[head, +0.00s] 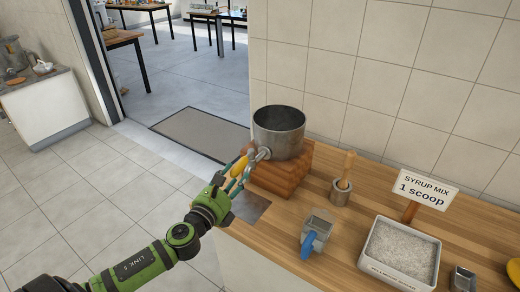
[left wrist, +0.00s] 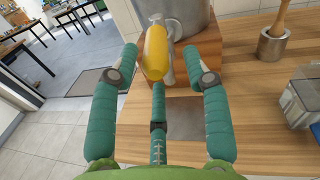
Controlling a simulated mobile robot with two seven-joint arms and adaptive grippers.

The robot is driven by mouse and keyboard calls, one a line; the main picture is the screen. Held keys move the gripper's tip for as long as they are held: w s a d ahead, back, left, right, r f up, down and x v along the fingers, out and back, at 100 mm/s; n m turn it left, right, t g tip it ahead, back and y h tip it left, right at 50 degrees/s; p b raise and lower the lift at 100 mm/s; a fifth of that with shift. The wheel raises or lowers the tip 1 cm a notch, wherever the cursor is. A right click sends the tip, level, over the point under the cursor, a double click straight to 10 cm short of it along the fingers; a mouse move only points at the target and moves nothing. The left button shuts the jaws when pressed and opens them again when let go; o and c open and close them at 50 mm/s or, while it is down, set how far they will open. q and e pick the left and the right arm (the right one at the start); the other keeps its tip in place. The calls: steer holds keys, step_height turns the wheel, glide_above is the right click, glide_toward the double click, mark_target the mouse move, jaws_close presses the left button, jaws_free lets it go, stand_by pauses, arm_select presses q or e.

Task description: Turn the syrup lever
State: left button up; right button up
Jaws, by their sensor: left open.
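The syrup lever has a yellow handle (head: 238,166) on a metal tap (head: 262,154) at the front of a grey metal pot (head: 279,136). The pot stands on a wooden block (head: 284,175) at the counter's left end. My left gripper (head: 231,181) is open, close in front of the handle. In the left wrist view the yellow handle (left wrist: 155,52) appears between the spread teal fingers of the gripper (left wrist: 160,62). I cannot tell whether any finger touches it. The handle partly hides the tap there. My right gripper is not in view.
On the wooden counter (head: 345,232) are a pestle in a metal cup (head: 341,192), a metal scoop with a blue handle (head: 315,235), a white tub of grains (head: 402,250) and a "SYRUP MIX 1 scoop" sign (head: 427,190). A grey plate (head: 248,206) lies before the block. A tiled wall stands behind.

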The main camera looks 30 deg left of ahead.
mark_target(244, 163)
arm_select(q)
steer(key=shift+w+r, duration=0.2)
steer(key=shift+r, duration=0.15)
steer(key=shift+w+r, duration=0.15)
steer(key=shift+w, duration=0.05)
steer(key=shift+w+a+r+p, duration=0.1)
steer(key=shift+w+a+p, duration=0.15)
steer(key=shift+w+p, duration=0.5)
steer(key=w, duration=0.3)
steer(key=shift+w+f, duration=0.2)
steer(key=shift+w, duration=0.3)
jaws_close()
steer(key=shift+f, duration=0.1)
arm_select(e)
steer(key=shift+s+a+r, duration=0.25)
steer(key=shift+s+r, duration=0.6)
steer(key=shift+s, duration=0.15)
